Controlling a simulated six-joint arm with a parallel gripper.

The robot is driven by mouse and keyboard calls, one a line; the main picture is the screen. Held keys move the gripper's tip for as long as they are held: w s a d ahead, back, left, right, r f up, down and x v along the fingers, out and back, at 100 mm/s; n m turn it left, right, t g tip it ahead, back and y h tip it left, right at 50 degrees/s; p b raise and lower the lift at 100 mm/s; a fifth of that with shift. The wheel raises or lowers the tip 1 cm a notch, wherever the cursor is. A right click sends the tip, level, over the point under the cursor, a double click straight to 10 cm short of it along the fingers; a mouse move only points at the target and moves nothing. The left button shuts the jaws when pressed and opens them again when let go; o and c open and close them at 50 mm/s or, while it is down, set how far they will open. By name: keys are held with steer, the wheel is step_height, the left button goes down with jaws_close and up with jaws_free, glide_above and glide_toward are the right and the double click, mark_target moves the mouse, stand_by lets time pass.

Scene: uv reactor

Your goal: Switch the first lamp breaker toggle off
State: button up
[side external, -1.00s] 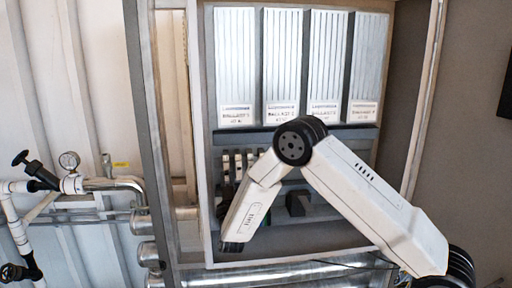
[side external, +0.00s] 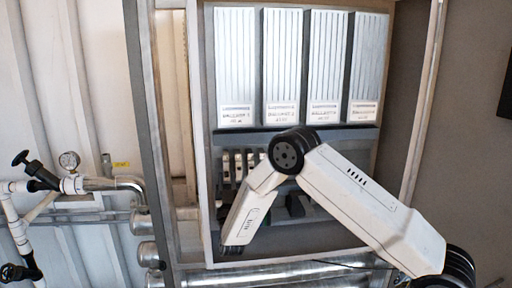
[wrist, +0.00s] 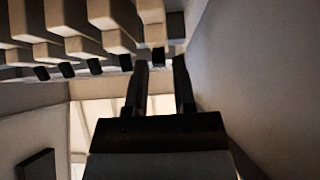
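A row of cream breakers (side external: 238,165) sits below the ballast units in the cabinet, partly hidden by my arm. In the wrist view the breakers (wrist: 105,15) hang across the top, with small black toggles (wrist: 95,66) along their lower ends. The end breaker (wrist: 152,22) is at the right of the row, and its black toggle (wrist: 158,57) shows between my fingertips. My gripper (wrist: 159,66) is open, with two dark fingers apart and pointing at that toggle. I cannot tell whether either finger touches it. The side external view does not show the fingers clearly.
A plain cabinet wall (wrist: 250,75) stands close to the right of my gripper in the wrist view. Several ribbed ballast units (side external: 235,60) fill the cabinet's upper part.

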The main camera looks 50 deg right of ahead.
steer(key=shift+r, duration=0.1)
steer(key=shift+r, duration=1.15)
steer(key=s+a+r, duration=0.2)
steer(key=s+r, duration=0.8)
steer(key=s, duration=0.4)
steer(key=shift+r, duration=0.25)
steer(key=shift+w, duration=0.1)
